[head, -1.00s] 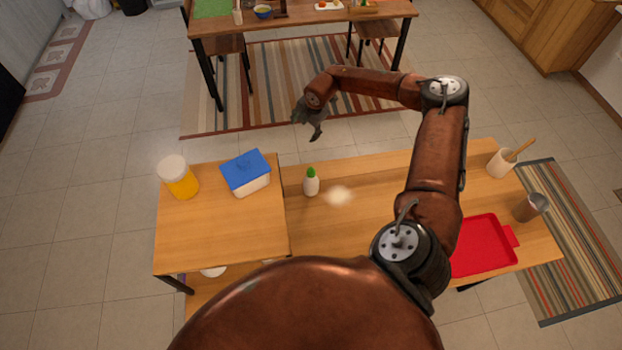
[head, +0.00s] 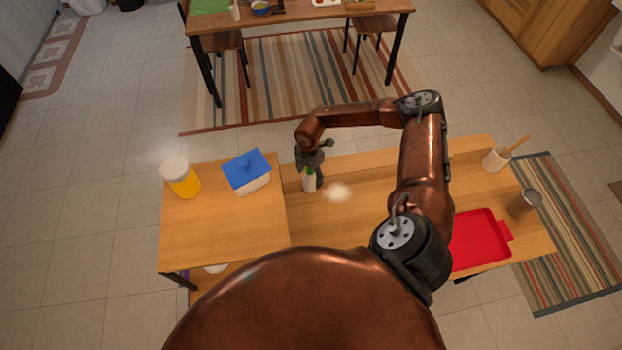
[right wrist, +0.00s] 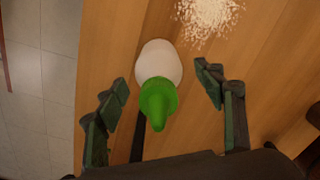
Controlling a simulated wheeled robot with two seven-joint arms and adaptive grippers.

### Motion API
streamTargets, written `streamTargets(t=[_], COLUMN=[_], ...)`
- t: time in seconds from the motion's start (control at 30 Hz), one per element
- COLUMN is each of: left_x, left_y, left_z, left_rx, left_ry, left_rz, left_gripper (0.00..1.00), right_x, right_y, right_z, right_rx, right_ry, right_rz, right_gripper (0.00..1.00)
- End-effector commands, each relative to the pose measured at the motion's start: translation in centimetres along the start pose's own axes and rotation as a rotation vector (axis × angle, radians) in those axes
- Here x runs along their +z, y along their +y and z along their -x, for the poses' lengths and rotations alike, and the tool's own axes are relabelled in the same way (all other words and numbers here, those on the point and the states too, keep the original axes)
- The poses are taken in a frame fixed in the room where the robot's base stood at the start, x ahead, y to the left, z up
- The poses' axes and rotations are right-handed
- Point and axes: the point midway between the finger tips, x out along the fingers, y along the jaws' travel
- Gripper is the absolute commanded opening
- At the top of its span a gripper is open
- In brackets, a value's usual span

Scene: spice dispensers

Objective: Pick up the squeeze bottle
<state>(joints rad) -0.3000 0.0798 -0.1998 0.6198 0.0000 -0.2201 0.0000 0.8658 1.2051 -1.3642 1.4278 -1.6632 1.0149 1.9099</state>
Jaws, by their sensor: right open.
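The squeeze bottle (head: 309,184) is white with a green cap and stands upright on the wooden table, just right of the raised left section. My right gripper (head: 313,172) is above and around its top, hiding much of the cap. In the right wrist view the green cap and white body of the bottle (right wrist: 158,90) lie between the two spread fingers of my right gripper (right wrist: 158,108). Gaps show on both sides, so the gripper is open and not holding it. My left gripper is not in view.
A pale powder pile (head: 338,192) lies right of the bottle. A blue-lidded box (head: 247,172) and a yellow jar (head: 181,177) stand on the left section. A red tray (head: 478,240), a utensil cup (head: 496,158) and a metal cup (head: 525,203) are at right.

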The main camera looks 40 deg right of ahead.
Motion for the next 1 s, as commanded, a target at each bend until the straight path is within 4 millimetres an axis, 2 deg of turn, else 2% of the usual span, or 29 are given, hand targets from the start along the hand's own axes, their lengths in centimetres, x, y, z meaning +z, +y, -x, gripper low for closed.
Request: streamTargets(t=[0.13, 0.4, 1.0], left_x=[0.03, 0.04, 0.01], left_y=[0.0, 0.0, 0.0], left_z=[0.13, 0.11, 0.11], left_rx=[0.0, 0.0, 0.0], left_ry=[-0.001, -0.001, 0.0], left_rz=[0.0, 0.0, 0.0], left_gripper=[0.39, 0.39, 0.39], right_x=[0.13, 0.18, 0.2], right_y=[-0.02, -0.04, -0.07], right_z=[-1.43, -1.65, -1.62], right_rx=[0.0, 0.001, 0.001], right_ry=[-0.001, -0.001, 0.0], right_rz=[-0.003, -0.003, -0.004], right_gripper=[0.63, 0.62, 0.21])
